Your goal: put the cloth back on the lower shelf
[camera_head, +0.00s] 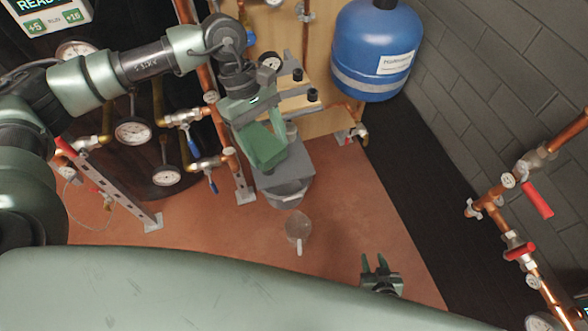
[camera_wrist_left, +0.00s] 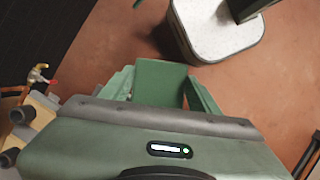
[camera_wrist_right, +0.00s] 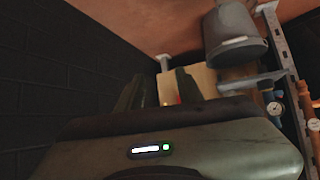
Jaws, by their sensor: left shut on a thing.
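My left gripper (camera_head: 268,152) is in front of the wooden shelf boards (camera_head: 295,88). It is shut on a flat green piece that looks like the folded cloth (camera_wrist_left: 160,82), seen between the green fingers in the left wrist view. The cloth's outline is hard to separate from the fingers in the head view. The wooden shelves are partly hidden by my left arm; I cannot clearly make out the lower shelf's surface. My right gripper (camera_head: 379,266) is open and empty, low at the right of the head view; its fingers also show apart in the right wrist view (camera_wrist_right: 158,92).
A grey slab (camera_head: 301,169) and a grey bucket (camera_head: 290,196) are below my left gripper. A clear jug (camera_head: 297,227) stands on the reddish floor. A blue tank (camera_head: 372,45) hangs at the right of the shelves. Copper pipes, valves and gauges (camera_head: 133,131) flank the left side.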

